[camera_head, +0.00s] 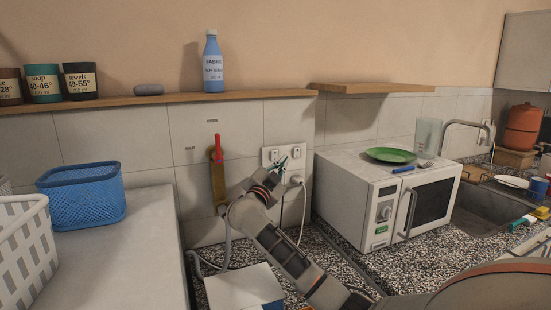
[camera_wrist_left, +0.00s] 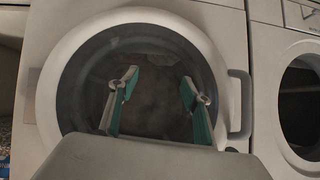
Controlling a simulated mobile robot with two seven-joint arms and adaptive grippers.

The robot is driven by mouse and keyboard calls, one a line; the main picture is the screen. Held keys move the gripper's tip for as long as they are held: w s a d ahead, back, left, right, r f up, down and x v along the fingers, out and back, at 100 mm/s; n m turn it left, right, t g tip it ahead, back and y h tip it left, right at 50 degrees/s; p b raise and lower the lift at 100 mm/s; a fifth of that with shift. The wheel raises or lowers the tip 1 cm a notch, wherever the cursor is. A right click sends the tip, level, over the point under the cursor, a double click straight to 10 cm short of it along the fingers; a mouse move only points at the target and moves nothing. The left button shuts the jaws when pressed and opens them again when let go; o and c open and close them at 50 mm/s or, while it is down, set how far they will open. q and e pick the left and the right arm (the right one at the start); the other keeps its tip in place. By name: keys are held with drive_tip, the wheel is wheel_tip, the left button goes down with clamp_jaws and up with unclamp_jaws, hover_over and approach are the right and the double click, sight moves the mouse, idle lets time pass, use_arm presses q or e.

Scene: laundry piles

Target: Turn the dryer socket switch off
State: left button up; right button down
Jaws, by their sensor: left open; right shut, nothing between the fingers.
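A white double wall socket (camera_head: 297,152) is on the tiled wall, left of the microwave, in the head view. A white plug and cable (camera_head: 297,180) hang at its lower right. My right gripper (camera_head: 281,163) is shut and empty, with its tips right in front of the socket's lower edge. It hides part of the socket, and I cannot tell whether it touches a switch or how the switches are set. My left gripper (camera_wrist_left: 157,97) is open and empty before a round glass machine door (camera_wrist_left: 140,60) in the left wrist view.
A white microwave (camera_head: 350,205) with a green plate (camera_head: 390,155) stands right of the socket. A brass plate with a red handle (camera_head: 217,165) is on the wall at left. A wooden shelf (camera_head: 150,101) runs above. A blue basket (camera_head: 82,195) stands at left.

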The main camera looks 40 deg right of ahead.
sight(277, 156)
use_arm(q)
drive_tip(key=shift+d+h+b, duration=0.3)
drive_tip(key=shift+d, duration=0.4)
use_arm(e)
drive_tip(key=w, duration=0.2)
drive_tip(key=w+d, duration=0.1)
drive_tip(key=w, duration=0.1)
drive_tip(key=shift+d+r, duration=0.15)
drive_tip(key=shift+r, duration=0.05)
use_arm(q)
drive_tip(key=shift+s+f, duration=0.1)
drive_tip(key=shift+f, duration=0.2)
drive_tip(key=shift+r, duration=0.2)
drive_tip(key=shift+r, duration=0.15)
use_arm(e)
drive_tip(key=shift+w, duration=0.1)
drive_tip(key=shift+w+d+r+p, duration=0.1)
drive_tip(key=shift+w+p, duration=0.15)
drive_tip(key=shift+p, duration=0.25)
use_arm(q)
drive_tip(key=shift+r, duration=0.25)
